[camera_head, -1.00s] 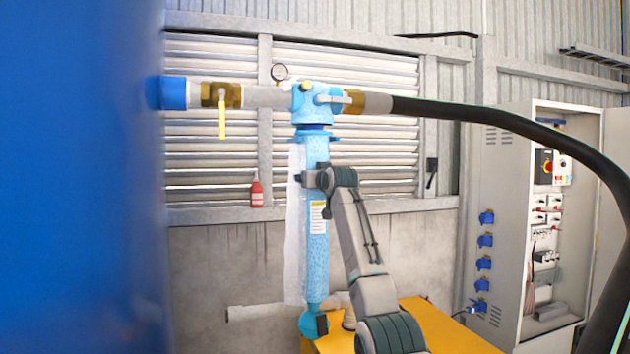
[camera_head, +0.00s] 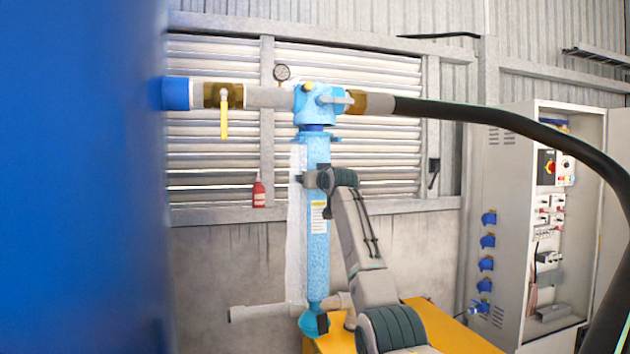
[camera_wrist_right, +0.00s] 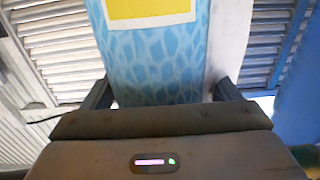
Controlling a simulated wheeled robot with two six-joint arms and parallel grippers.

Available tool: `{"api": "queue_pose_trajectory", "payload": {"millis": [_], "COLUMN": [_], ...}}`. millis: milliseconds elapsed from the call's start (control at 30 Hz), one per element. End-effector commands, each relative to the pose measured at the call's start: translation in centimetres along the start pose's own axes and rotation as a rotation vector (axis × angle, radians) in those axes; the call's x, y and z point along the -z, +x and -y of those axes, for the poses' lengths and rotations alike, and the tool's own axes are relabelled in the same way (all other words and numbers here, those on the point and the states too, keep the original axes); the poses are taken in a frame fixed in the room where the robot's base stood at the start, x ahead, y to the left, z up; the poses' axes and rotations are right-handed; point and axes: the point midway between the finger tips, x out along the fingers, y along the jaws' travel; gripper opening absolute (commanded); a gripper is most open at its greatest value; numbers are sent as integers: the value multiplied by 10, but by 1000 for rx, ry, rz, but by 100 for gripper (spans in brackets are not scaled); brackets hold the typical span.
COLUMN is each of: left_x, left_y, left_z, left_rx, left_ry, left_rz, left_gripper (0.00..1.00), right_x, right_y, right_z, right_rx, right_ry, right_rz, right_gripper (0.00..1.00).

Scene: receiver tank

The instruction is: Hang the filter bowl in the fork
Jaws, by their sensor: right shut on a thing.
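The filter bowl (camera_head: 317,255) is a long light-blue tube with a white-and-yellow label, upright below the blue filter head (camera_head: 318,104). Its top is close under the head; I cannot tell whether they touch. My right gripper (camera_head: 310,179) is shut on its upper part, reaching in from the right. In the right wrist view the bowl (camera_wrist_right: 155,62) stands between the two fingers (camera_wrist_right: 163,93), with part of its yellow-edged label in sight. A teal piece with a black part (camera_head: 313,322) is at the bowl's lower end. I cannot make out the fork. My left gripper is out of view.
A big blue tank (camera_head: 80,180) fills the left. A pipe with a yellow-handled valve (camera_head: 224,97) joins the head, and a black hose (camera_head: 480,114) runs off right. A white strip (camera_head: 296,225) hangs behind the bowl. A yellow surface (camera_head: 440,328) lies below, and an open cabinet (camera_head: 520,220) stands right.

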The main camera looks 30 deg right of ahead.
Motion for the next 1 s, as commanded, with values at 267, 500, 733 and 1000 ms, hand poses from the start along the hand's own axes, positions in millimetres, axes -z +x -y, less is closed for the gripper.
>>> {"api": "queue_pose_trajectory", "payload": {"millis": [267, 500, 733, 1000], "left_x": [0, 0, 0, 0], "left_y": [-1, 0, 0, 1], "left_z": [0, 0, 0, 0], "left_rx": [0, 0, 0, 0], "left_ry": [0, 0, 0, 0], "left_rz": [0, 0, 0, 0], "left_gripper": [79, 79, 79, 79], "right_x": [8, 6, 4, 1], "right_y": [-2, -2, -2, -2], "right_z": [0, 0, 0, 0], "right_rx": [0, 0, 0, 0], "right_ry": [1, 1, 1, 1], "right_rz": [-16, -16, -16, -14], "right_gripper": [28, 28, 28, 28]}}
